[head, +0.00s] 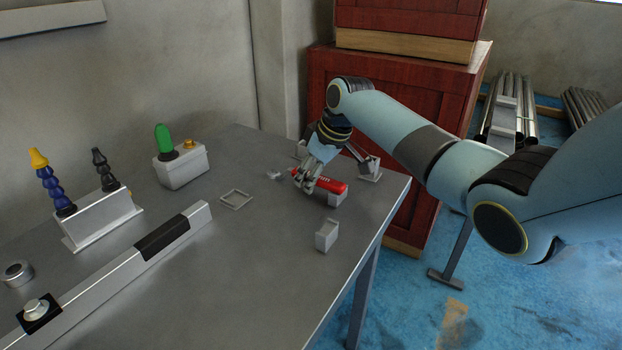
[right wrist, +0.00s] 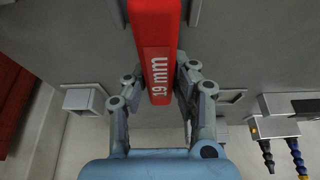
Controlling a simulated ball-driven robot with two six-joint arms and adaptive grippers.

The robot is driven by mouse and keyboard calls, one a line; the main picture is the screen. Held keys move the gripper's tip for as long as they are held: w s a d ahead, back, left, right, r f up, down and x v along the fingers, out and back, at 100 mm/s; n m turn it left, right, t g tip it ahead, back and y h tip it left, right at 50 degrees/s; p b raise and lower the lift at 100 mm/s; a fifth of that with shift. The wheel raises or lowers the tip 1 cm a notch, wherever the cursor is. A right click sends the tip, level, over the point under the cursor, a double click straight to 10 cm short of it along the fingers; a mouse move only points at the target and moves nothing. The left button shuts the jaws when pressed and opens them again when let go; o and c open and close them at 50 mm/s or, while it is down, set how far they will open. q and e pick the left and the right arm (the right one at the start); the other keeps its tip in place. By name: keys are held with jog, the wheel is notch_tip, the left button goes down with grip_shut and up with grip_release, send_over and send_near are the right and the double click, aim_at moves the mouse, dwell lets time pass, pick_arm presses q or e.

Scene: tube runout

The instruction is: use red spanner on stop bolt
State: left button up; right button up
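The red spanner (head: 329,185) lies at the far right part of the table, above a small grey block. In the right wrist view its handle (right wrist: 158,50) reads "19 mm" and runs between the fingers. My right gripper (head: 306,180) reaches down to it, with its fingers (right wrist: 160,85) against both sides of the handle; the fingertips are partly hidden. A silver bolt head (head: 37,307), which looks like the stop bolt, sits on a black patch at the near left end of a long grey rail (head: 105,275), far from the spanner. My left gripper is out of view.
A grey block with blue and black nozzles (head: 104,218) stands left. A grey box with a green knob (head: 181,166) stands at the back. A small grey holder (head: 327,236) stands near the right edge, and a square frame (head: 236,199) lies mid-table. The table's front middle is clear.

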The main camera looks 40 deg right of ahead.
grip_shut()
jog(key=shift+r, duration=0.1)
jog(key=shift+r, duration=0.15)
notch_tip(320, 180, up, 4)
jog(key=shift+w+r, duration=0.1)
jog(key=s+d+r, duration=0.7)
jog(key=s, duration=0.2)
jog(key=shift+s, duration=0.15)
jog(key=shift+d, duration=0.1)
